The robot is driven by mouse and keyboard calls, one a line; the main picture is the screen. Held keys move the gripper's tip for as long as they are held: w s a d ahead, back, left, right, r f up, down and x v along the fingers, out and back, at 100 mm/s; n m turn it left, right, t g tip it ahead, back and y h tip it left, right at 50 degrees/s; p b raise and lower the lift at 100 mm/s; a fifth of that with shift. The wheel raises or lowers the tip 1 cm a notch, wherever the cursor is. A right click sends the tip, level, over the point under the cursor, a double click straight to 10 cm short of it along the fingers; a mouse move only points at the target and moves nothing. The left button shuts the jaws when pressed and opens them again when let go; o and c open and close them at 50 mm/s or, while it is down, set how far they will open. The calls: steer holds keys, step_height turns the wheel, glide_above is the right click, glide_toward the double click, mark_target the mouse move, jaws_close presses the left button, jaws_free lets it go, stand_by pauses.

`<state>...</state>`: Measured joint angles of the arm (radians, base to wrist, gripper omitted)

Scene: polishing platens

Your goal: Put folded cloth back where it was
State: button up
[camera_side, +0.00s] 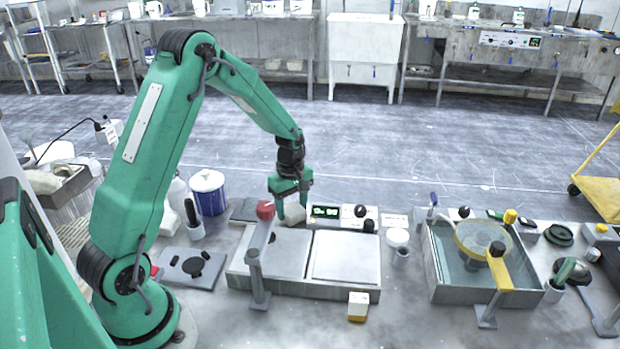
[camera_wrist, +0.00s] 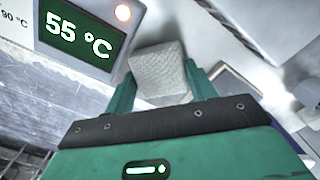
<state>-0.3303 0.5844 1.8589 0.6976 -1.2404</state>
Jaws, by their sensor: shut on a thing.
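The folded cloth (camera_side: 294,214) is a pale, off-white, thick square pad. My gripper (camera_side: 292,201) is shut on it, above the back of the two-plate heating unit (camera_side: 300,288). The wrist view shows the cloth (camera_wrist: 158,70) close up between the two green fingers of my gripper (camera_wrist: 163,88). In the side view I cannot tell whether the cloth touches the unit beneath.
A display (camera_wrist: 80,38) reading 55 °C is close beside the gripper. A red-knobbed post (camera_side: 257,262) stands in front of the cloth. A blue-and-white tub (camera_side: 208,193) is behind left. A water basin (camera_side: 440,292) is at right. The bench front is mostly clear.

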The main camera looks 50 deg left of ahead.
mark_target(292, 209)
steer(key=shift+f, duration=0.15)
steer(key=o, duration=1.1)
step_height(292, 209, up, 12)
steer(key=shift+r, duration=0.15)
stand_by(0.7)
